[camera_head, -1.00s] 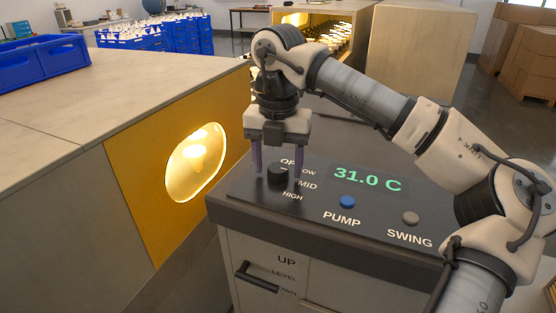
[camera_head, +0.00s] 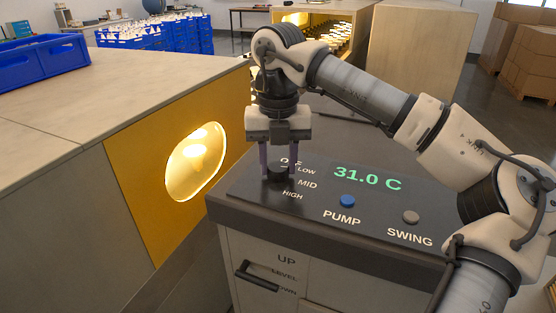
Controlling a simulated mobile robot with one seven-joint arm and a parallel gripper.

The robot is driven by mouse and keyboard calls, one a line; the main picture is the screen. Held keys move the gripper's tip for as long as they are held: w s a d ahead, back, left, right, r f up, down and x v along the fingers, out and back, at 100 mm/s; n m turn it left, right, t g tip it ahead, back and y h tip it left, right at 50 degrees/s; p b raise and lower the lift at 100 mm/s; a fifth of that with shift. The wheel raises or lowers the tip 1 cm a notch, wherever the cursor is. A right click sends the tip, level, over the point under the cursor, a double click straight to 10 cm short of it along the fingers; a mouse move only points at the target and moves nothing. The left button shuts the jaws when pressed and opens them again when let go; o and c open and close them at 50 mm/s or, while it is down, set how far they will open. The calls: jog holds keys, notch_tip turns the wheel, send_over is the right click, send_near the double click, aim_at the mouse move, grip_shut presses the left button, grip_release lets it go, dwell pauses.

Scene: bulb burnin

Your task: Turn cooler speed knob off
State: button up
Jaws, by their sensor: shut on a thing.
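The cooler's speed knob (camera_head: 279,174) is a small black round knob on the dark top panel, with OFF, LOW, MID and HIGH printed around it. My gripper (camera_head: 278,168) points straight down over it, its two purple fingers closed in on the knob's left and right sides. The knob's pointer is too dark and small to read. The cooler's top panel (camera_head: 377,213) also has a green display reading 31.0 C.
A blue PUMP button (camera_head: 347,202) and a grey SWING button (camera_head: 410,217) lie to the right of the knob. An UP/LEVEL/DOWN lever (camera_head: 256,276) is on the front face. A cabinet with a yellow panel (camera_head: 135,185) and glowing window stands close at left.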

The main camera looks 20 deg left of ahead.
aim_at(278, 166)
jog(key=n, duration=0.7)
jog(key=shift+r, duration=0.1)
jog(key=n, duration=0.4)
jog(key=shift+p, duration=0.35)
jog(key=shift+w+n, duration=0.1)
jog(key=shift+n, duration=1.8)
jog(key=o, duration=1)
notch_tip(278, 166, up, 14)
jog(key=shift+f, duration=0.15)
